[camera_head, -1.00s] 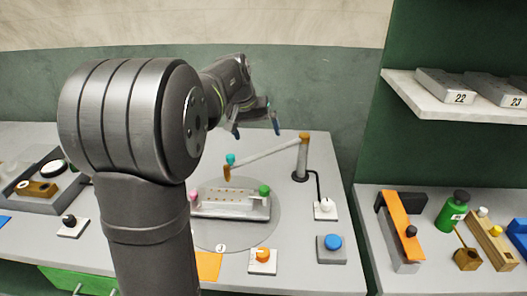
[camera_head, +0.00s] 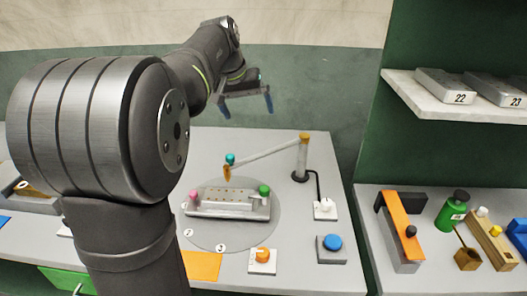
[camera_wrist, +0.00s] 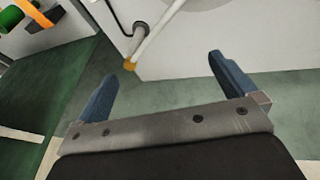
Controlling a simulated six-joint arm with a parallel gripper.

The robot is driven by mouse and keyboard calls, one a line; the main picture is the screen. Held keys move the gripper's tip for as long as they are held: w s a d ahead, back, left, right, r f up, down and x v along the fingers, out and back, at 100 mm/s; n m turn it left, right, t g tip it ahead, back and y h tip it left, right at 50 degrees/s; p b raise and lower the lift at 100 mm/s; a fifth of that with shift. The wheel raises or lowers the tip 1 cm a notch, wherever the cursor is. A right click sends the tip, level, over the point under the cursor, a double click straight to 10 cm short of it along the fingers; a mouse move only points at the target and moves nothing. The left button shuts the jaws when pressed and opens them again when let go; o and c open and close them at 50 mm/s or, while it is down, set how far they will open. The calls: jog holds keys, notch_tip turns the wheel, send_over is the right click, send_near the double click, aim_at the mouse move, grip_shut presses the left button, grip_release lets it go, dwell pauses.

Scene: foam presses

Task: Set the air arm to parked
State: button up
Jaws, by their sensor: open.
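The air arm (camera_head: 268,150) is a thin pale bar on a grey post (camera_head: 301,160) with an orange cap. Its free end has a teal knob (camera_head: 230,159) and an orange nozzle (camera_head: 227,173), over the far side of a grey fixture (camera_head: 228,204). The bar slants from the post to the left, over the round plate. My gripper (camera_head: 247,112) is open and empty, above and behind the air arm in the head view. In the wrist view, the bar (camera_wrist: 160,32) and orange cap (camera_wrist: 129,65) show beyond my open fingers (camera_wrist: 162,70); the teal knob is out of view.
The fixture, with pink and green knobs, sits on a grey disc (camera_head: 262,238). A white switch (camera_head: 325,209) is cabled to the post. An orange knob (camera_head: 262,256) and blue button (camera_head: 332,243) stand in front. A shelf (camera_head: 450,103) juts out at right.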

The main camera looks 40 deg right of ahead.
jog(key=shift+a+r, duration=0.25)
jog(key=shift+r, duration=0.4)
jog(key=c, duration=1.1)
jog(key=a+f+n+g, duration=0.1)
jog(key=f, duration=0.1)
jog(key=a+f+n+g, duration=0.1)
jog(key=a+f+n, duration=0.1)
jog(key=f, duration=0.1)
jog(key=s+a+f+n+g+h, duration=0.1)
jog(key=a+f, duration=0.1)
jog(key=f, duration=0.1)
jog(key=shift+f+n+g, duration=0.25)
jog(key=shift+n+g, duration=0.15)
jog(key=shift+c, duration=0.7)
jog(key=n+t+h, duration=0.6)
jog(key=n+h, duration=0.7)
jog(key=n, duration=1.1)
send_near(227, 161)
jog(key=d, duration=0.3)
jog(key=w+d, duration=0.1)
jog(key=d, duration=0.7)
jog(key=shift+w+d+r, duration=0.1)
jog(key=shift+w+r, duration=0.1)
jog(key=shift+w, duration=0.2)
